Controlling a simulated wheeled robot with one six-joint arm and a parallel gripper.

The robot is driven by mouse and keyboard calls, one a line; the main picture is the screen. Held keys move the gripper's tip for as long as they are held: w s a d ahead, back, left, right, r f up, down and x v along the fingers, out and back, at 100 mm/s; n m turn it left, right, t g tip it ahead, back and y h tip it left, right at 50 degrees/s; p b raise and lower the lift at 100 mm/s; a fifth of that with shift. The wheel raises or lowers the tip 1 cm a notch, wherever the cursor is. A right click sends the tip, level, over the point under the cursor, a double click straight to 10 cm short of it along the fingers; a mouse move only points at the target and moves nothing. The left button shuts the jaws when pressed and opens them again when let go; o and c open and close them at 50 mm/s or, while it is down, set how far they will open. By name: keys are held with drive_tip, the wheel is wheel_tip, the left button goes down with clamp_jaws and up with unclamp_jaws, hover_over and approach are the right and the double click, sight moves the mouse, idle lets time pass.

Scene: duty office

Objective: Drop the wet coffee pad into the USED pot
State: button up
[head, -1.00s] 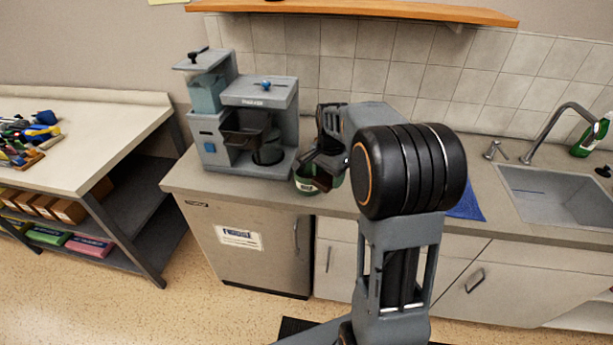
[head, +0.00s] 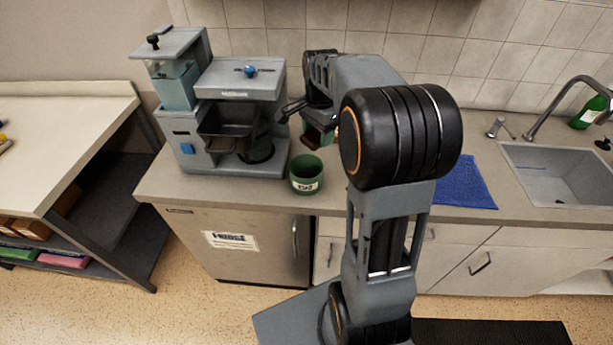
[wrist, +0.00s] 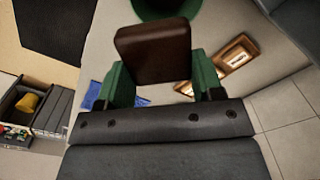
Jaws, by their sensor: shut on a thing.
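My gripper (head: 319,132) is shut on the dark brown coffee pad (head: 310,142), a little above the counter and behind the pot. In the wrist view the pad (wrist: 153,53) sits between the two green fingers of my gripper (wrist: 158,72). The green USED pot (head: 306,176) stands upright on the counter near its front edge, with a white label facing the front. Part of its green wall (wrist: 166,8) shows at the top edge of the wrist view, beyond the pad. The pad is apart from the pot, and the pot's bottom is hidden.
A grey coffee machine (head: 240,80) stands close on the left of the pot. A blue cloth (head: 463,185) lies on the counter (head: 400,205) to the right. The sink (head: 560,172) and a green bottle (head: 590,112) are farther right.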

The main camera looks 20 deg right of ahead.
drive_tip(key=shift+a+f+b, duration=0.1)
drive_tip(key=shift+f+b, duration=1.45)
drive_tip(key=shift+f, duration=0.65)
drive_tip(key=o, duration=1)
wheel_tip(320, 180, up, 14)
drive_tip(key=shift+f+p, duration=0.1)
drive_tip(key=shift+p, duration=0.2)
